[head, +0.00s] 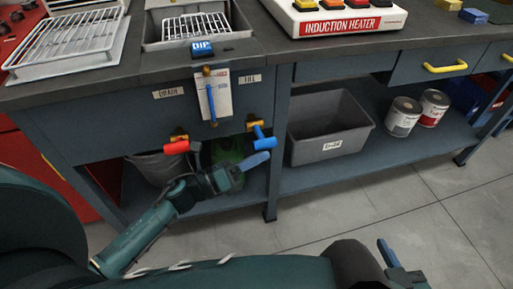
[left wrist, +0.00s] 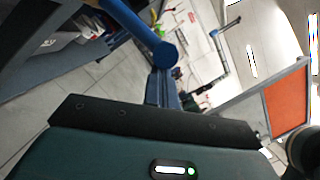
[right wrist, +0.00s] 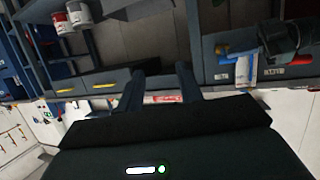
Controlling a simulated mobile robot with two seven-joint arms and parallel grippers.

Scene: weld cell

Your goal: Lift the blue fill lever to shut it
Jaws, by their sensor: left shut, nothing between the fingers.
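The blue fill lever (head: 264,138) sticks out from the bench front below the FILL label (head: 250,78), on a yellow mount. Its handle slopes down toward the camera. The lever's round bar also crosses the top of the left wrist view (left wrist: 150,36). My left gripper (head: 258,161) is shut and empty, with its fingertips just below the lever's handle end; I cannot tell whether they touch it. Its closed fingers show in the left wrist view (left wrist: 161,88). My right gripper (head: 388,252) is low at the right, away from the lever. Its fingers stand apart in the right wrist view (right wrist: 160,88).
A red lever (head: 176,147) hangs to the left under the DRAIN label (head: 168,93). A blue upright tube with a white card (head: 220,95) is between them. A grey bin (head: 330,128) and two cans (head: 403,117) stand on the lower shelf (head: 430,140). Floor in front is clear.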

